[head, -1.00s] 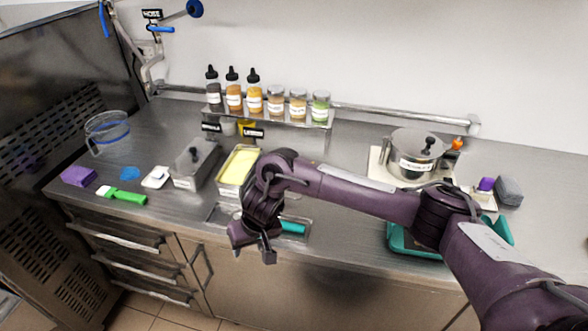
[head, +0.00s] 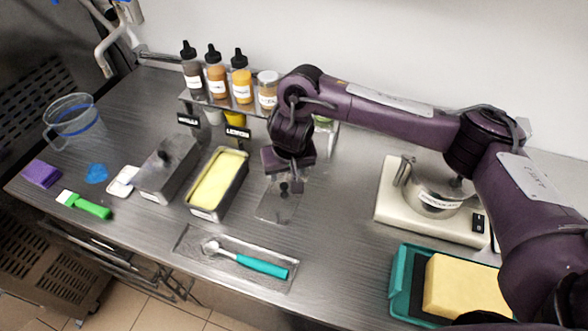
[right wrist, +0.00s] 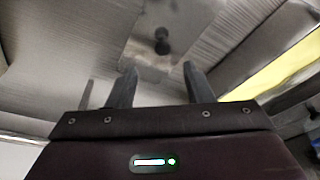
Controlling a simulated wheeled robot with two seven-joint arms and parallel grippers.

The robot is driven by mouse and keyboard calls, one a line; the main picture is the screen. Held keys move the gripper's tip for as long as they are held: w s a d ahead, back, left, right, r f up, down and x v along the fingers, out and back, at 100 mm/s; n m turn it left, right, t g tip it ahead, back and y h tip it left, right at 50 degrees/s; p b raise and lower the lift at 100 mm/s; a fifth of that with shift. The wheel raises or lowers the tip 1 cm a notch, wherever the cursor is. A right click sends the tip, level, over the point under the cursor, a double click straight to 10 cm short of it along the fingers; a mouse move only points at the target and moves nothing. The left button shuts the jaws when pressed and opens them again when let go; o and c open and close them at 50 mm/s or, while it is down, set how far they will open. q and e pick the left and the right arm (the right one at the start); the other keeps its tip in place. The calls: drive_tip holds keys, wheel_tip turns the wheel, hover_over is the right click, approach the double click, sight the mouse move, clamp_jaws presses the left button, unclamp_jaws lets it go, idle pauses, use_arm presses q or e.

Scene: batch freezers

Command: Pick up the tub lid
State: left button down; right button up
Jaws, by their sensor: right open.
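The tub lid (head: 272,208) is a flat, metallic plate with a dark knob, lying on the steel counter just right of the open tub of yellow ice cream (head: 217,181). My right gripper (head: 291,183) is above the lid, pointing down, and hides its far part. In the right wrist view the lid (right wrist: 150,62) and its dark knob (right wrist: 161,42) lie beyond my open, empty fingers (right wrist: 155,82). The fingers look apart from the knob. The left gripper is not in view.
A covered metal tub (head: 168,170) stands left of the open one. A rack of bottles and jars (head: 240,88) stands behind. In front lies a tray (head: 190,243) with a teal-handled scoop (head: 262,266). A teal bin with a yellow sponge (head: 462,286) and a scale with a pot (head: 385,205) are right.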

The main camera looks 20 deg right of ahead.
sight(284, 185)
drive_tip(key=shift+a+f+b, duration=0.1)
drive_tip(key=shift+f+b, duration=0.25)
drive_tip(key=shift+f, duration=0.15)
drive_tip(key=shift+w+a+f, duration=0.1)
drive_tip(key=shift+a+f, duration=0.1)
drive_tip(key=shift+f, duration=0.75)
drive_tip(key=p+x, duration=0.1)
drive_tip(key=x, duration=0.2)
drive_tip(key=shift+w+d, duration=0.1)
drive_tip(key=shift+w, duration=0.1)
drive_tip(key=shift+w+f, duration=0.2)
drive_tip(key=shift+f, duration=0.3)
clamp_jaws()
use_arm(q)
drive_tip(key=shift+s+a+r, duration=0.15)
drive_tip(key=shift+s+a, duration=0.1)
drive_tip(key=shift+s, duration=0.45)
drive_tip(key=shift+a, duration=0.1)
use_arm(e)
drive_tip(key=shift+r, duration=0.15)
